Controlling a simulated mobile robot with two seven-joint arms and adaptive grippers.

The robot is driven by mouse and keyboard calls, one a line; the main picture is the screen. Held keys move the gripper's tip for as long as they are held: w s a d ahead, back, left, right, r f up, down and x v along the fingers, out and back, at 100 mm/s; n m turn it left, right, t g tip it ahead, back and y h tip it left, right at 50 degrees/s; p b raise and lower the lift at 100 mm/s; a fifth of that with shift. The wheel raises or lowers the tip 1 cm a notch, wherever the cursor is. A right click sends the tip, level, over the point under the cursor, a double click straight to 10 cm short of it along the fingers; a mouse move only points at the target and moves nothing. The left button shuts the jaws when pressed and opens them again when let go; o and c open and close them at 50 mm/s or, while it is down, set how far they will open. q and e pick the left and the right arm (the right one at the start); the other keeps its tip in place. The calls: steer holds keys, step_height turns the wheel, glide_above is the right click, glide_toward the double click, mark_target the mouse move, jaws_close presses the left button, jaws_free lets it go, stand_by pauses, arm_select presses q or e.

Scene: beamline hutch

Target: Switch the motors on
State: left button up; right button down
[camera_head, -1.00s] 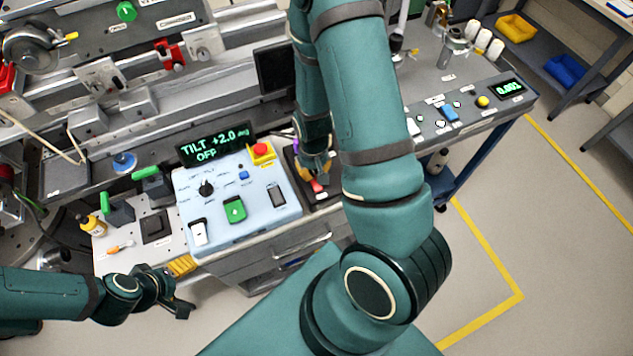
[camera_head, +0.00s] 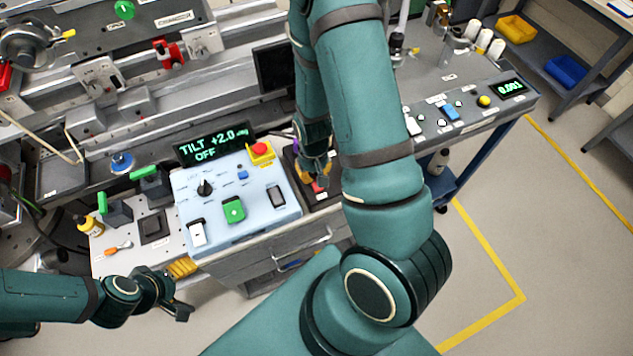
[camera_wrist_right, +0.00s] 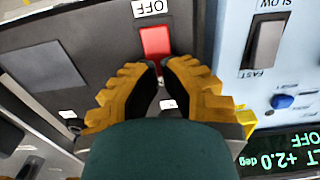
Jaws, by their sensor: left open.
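A red rocker switch (camera_wrist_right: 155,42) sits on a dark panel (camera_wrist_right: 100,20), with a white OFF label (camera_wrist_right: 150,8) at its end. In the head view the red switch (camera_head: 320,187) is partly hidden by my right gripper (camera_head: 314,172). In the wrist view my right gripper (camera_wrist_right: 160,66) has its yellow, black-tipped fingers drawn together, empty, with the tips right at the switch's near end; I cannot tell whether they touch it. The display (camera_head: 214,145) reads TILT +2.0 deg, OFF. My left gripper (camera_head: 182,308) is open and empty, low at the left, off the bench.
The light blue control box (camera_head: 240,190) beside the dark panel carries a red stop button (camera_head: 258,148), a black knob (camera_head: 205,187), a green switch (camera_head: 233,210) and other rockers. A grey console (camera_head: 465,112) lies right of my right arm. Floor at right is clear.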

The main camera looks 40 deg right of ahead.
steer(key=shift+f+b, duration=0.45)
steer(key=shift+f, duration=0.1)
steer(key=shift+r, duration=0.15)
steer(key=shift+r+p, duration=3)
steer(key=shift+r, duration=0.45)
